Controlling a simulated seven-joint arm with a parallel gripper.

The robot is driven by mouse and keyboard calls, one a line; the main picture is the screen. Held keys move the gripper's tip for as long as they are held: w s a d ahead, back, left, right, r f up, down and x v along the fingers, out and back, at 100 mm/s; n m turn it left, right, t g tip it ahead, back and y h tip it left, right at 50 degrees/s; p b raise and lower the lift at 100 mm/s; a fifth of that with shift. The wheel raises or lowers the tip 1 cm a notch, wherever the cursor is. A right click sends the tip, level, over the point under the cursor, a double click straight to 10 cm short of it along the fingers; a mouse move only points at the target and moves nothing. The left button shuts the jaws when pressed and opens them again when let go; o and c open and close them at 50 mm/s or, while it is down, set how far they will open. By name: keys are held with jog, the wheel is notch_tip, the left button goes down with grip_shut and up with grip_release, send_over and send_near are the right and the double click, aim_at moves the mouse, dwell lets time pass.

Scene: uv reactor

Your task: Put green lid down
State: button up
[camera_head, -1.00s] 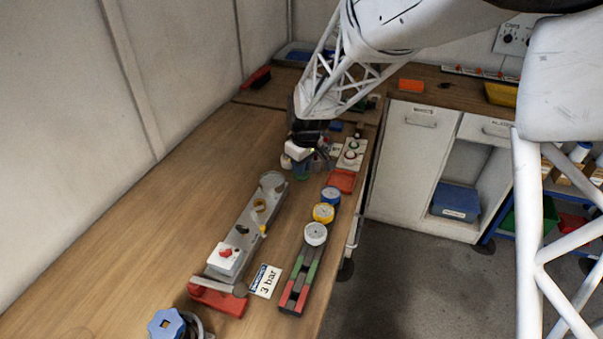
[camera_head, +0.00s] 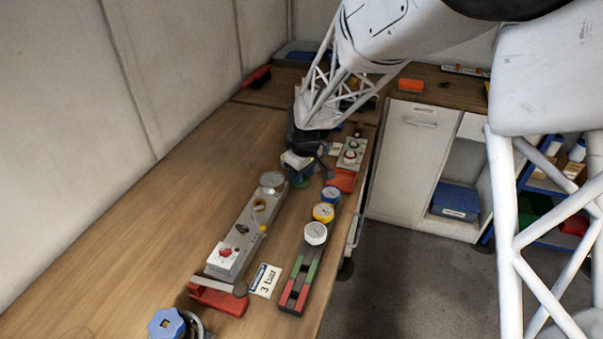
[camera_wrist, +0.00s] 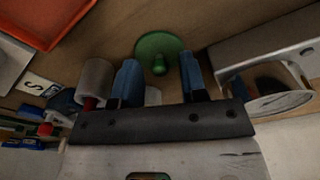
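The green lid (camera_wrist: 155,45) is a round disc with a small knob. In the wrist view it lies flat, apparently on the wooden bench, just beyond my fingertips. My gripper (camera_wrist: 159,62) has its two blue fingers spread, with the knob between them and a visible gap on each side. In the head view my gripper (camera_head: 301,170) is low over the bench at the far end of the grey device, and only a bit of green shows below it. Whether the lid fully touches the bench is hard to tell.
A grey device with a round gauge (camera_head: 272,180) stands close to the left of my gripper. A rack with blue, yellow and white gauges (camera_head: 323,212) is nearer on the right. A red tray (camera_head: 342,180) lies right of my gripper. Left bench is clear.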

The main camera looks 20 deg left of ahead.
aim_at(308, 185)
jog(key=shift+r, duration=0.15)
notch_tip(308, 185, up, 12)
jog(key=d, duration=0.1)
jog(key=shift+s+d, duration=0.2)
jog(key=shift+s, duration=0.1)
dwell(0.4)
jog(key=shift+d, duration=0.1)
dwell(0.8)
jog(key=s+d+r+m, duration=0.2)
jog(key=s+d+r, duration=0.15)
jog(key=d, duration=0.55)
jog(key=s+d+r+m+t, duration=0.1)
jog(key=s+d+r+m, duration=0.25)
jog(key=d, duration=0.45)
jog(key=s+d+r+m, duration=0.15)
jog(key=s+d, duration=0.25)
jog(key=d, duration=0.5)
jog(key=s+d+m, duration=0.3)
jog(key=s+d, duration=0.4)
jog(key=s, duration=0.2)
jog(key=s+d+m+t+h, duration=0.1)
jog(key=s+d+m, duration=0.2)
jog(key=s+d, duration=0.4)
jog(key=s, duration=0.3)
jog(key=shift+d+f+m, duration=0.3)
jog(key=shift+d+f, duration=0.05)
jog(key=shift+f, duration=0.05)
